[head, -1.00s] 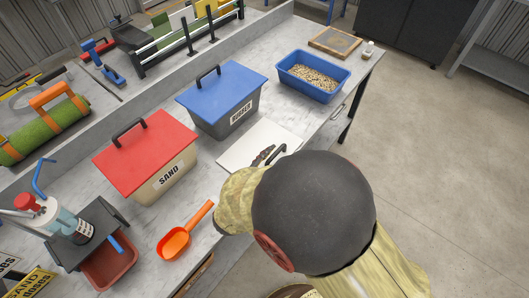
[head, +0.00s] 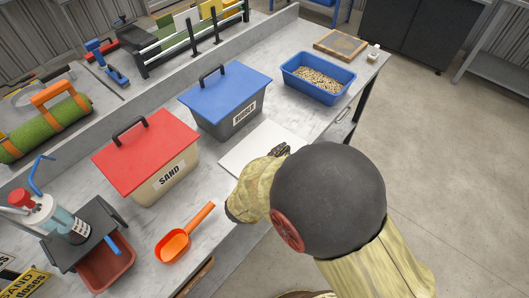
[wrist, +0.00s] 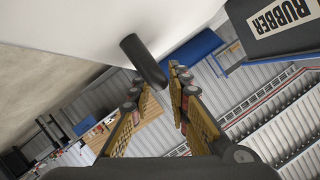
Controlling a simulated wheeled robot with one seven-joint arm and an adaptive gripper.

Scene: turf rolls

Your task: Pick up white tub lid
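The white tub lid (head: 247,150) lies on the grey worktop in front of the blue-lidded tub in the head view, partly hidden by my arm. In the wrist view the white lid (wrist: 90,28) fills the upper left, and its black handle (wrist: 143,60) sticks out toward the fingers. My gripper (wrist: 155,82) is open, with one finger on each side of the handle's near end; I cannot tell whether they touch it.
A red-lidded sand tub (head: 150,160) and a blue-lidded rubber tub (head: 225,100) stand left of and behind the lid. A blue tray of granules (head: 318,80) is at the back right. An orange scoop (head: 178,240) lies near the front edge.

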